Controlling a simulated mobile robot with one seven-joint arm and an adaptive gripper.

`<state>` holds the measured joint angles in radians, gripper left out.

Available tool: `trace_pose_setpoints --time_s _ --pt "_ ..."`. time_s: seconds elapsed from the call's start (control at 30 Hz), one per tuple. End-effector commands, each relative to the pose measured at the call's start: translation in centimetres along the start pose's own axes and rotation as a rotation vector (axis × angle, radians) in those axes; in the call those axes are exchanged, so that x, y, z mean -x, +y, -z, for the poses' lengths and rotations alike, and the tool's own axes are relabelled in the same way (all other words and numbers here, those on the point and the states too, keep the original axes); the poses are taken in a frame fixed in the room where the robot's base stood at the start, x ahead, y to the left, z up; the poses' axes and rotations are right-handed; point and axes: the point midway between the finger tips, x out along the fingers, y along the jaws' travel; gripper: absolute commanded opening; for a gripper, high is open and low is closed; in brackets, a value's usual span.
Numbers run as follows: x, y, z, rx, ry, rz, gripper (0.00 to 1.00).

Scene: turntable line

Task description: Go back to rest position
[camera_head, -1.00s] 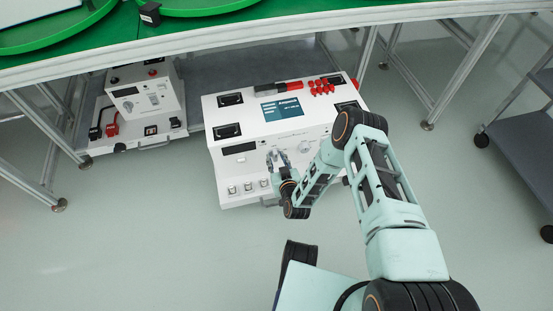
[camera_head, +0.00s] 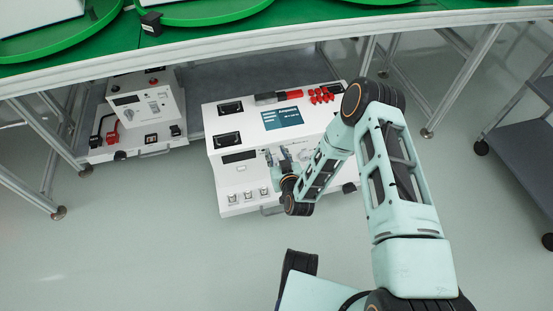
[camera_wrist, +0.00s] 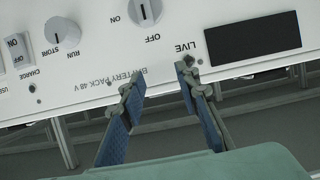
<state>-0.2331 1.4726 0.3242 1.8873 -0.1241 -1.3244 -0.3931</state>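My gripper (camera_head: 277,158) is in front of the face of a large white battery unit (camera_head: 232,171) under the table. In the wrist view my gripper (camera_wrist: 157,80) has its two fingers apart with nothing between them. The panel (camera_wrist: 95,95) there appears upside down, with "BATTERY PACK 48 V" and "LIVE" lettering. An ON/OFF knob (camera_wrist: 145,10) lies beyond the fingertips, apart from them. A STORE/RUN knob (camera_wrist: 62,33) is at the left and a dark display (camera_wrist: 253,38) at the right. Whether the fingertips touch the panel is unclear.
The table (camera_head: 250,48) with green turntables (camera_head: 200,14) overhangs the unit. A smaller white device (camera_head: 147,107) with red and black clips stands left. Metal table legs flank both sides. A grey wheeled cart (camera_head: 520,150) stands right. The floor in front is clear.

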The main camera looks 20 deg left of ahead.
Motion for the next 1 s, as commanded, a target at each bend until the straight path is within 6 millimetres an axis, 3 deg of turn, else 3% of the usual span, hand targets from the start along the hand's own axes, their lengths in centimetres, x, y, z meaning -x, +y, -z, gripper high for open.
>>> trace_pose_setpoints --time_s 0.77,0.87,1.0 --pt "0.4 0.5 0.8 0.0 -0.003 -0.014 0.3" --pt "0.7 2.3 0.8 0.002 -0.011 -0.07 0.3" --pt "2.4 8.0 0.9 0.014 -0.046 -0.255 0.3"
